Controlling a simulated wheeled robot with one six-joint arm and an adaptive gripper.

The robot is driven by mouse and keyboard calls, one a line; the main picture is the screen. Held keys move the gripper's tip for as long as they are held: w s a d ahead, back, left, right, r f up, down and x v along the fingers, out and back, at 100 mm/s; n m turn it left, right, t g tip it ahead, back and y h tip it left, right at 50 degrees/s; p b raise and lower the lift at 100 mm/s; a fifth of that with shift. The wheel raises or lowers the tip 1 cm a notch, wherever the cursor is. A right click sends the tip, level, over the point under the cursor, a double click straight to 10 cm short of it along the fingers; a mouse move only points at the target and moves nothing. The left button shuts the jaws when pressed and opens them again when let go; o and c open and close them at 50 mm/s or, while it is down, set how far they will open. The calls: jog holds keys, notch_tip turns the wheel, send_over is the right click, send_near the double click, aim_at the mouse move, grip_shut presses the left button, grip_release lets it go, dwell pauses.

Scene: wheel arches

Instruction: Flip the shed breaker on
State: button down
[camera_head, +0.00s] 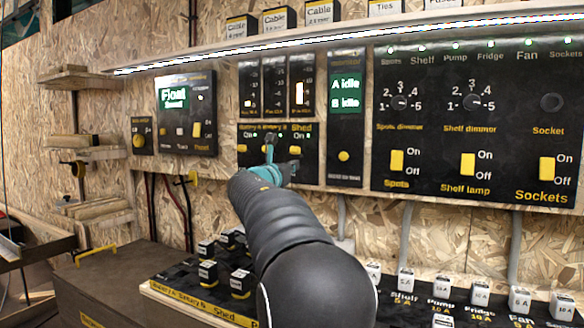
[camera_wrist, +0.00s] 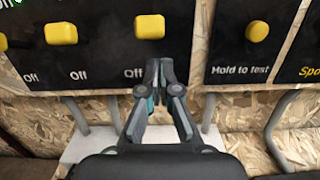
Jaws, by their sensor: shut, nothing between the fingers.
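The shed breaker has a yellow handle (camera_head: 295,150) under the words "Shed" and "On", at the right of a black breaker panel (camera_head: 311,172). In the wrist view a yellow handle (camera_wrist: 149,27) sits above an "Off" label, the rightmost of three on that panel. My gripper (camera_head: 270,140) is shut and empty, in front of the panel. In the wrist view its fingertips (camera_wrist: 159,63) are together just below and slightly right of that handle, beside the "Off" label. Whether they touch the panel cannot be told. Part of the panel is hidden behind my gripper in the head view.
To the right, a narrow panel has a yellow "Hold to test" button (camera_wrist: 257,31). Beyond it a large panel (camera_head: 430,180) carries dimmers and switches. A bench (camera_head: 190,312) with several labelled blocks lies below. A lit shelf edge (camera_head: 350,42) runs above.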

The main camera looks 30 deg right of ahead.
jog(key=s+a+r+b, duration=0.1)
jog(key=s+a+r, duration=0.2)
jog(key=a, duration=0.4)
jog(key=shift+s+a+r, duration=0.3)
jog(key=shift+s+r, duration=0.05)
jog(key=shift+s, duration=0.35)
jog(key=s+a+f+m+g+y, duration=0.1)
jog(key=s+a+f+m+y, duration=0.4)
jog(key=s+a+f+m, duration=0.3)
jog(key=s+a+f+m+g+y, duration=0.1)
jog(key=s+a+f+m+y, duration=0.5)
jog(key=s+f, duration=0.9)
jog(key=s+a+f+m+g+y, duration=0.2)
jog(key=s+a+f+m+y, duration=0.3)
jog(key=s+a+f+m, duration=0.5)
notch_tip(320, 180, down, 4)
jog(key=shift+s+a+y+p, duration=0.3)
jog(key=shift+s+a+p, duration=0.1)
jog(key=shift+s, duration=0.55)
